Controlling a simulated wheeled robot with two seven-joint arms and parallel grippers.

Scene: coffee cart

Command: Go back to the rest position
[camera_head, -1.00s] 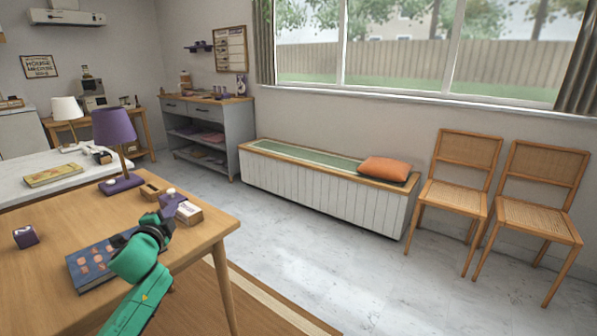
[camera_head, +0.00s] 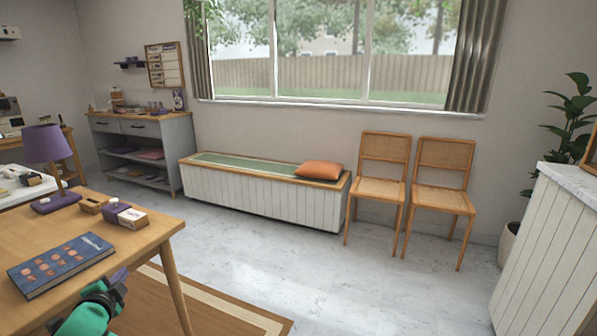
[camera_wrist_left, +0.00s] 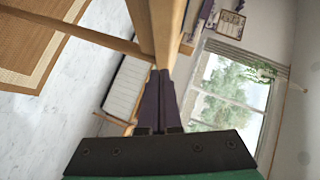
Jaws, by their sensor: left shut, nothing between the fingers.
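My left gripper (camera_head: 112,284) is at the bottom left of the head view, just off the near edge of the wooden table (camera_head: 150,236) and beside a blue book. In the left wrist view its two dark fingers (camera_wrist_left: 160,75) are together with nothing between them. The table's edge and a leg show close to those fingers. My right gripper is in neither view.
On the table are a blue book (camera_head: 62,264), a purple lamp (camera_head: 44,145) and small boxes (camera_head: 125,214). A white bench (camera_head: 262,200) with an orange cushion (camera_head: 320,170), two chairs (camera_head: 380,188) and a white counter (camera_head: 545,255) stand around clear floor.

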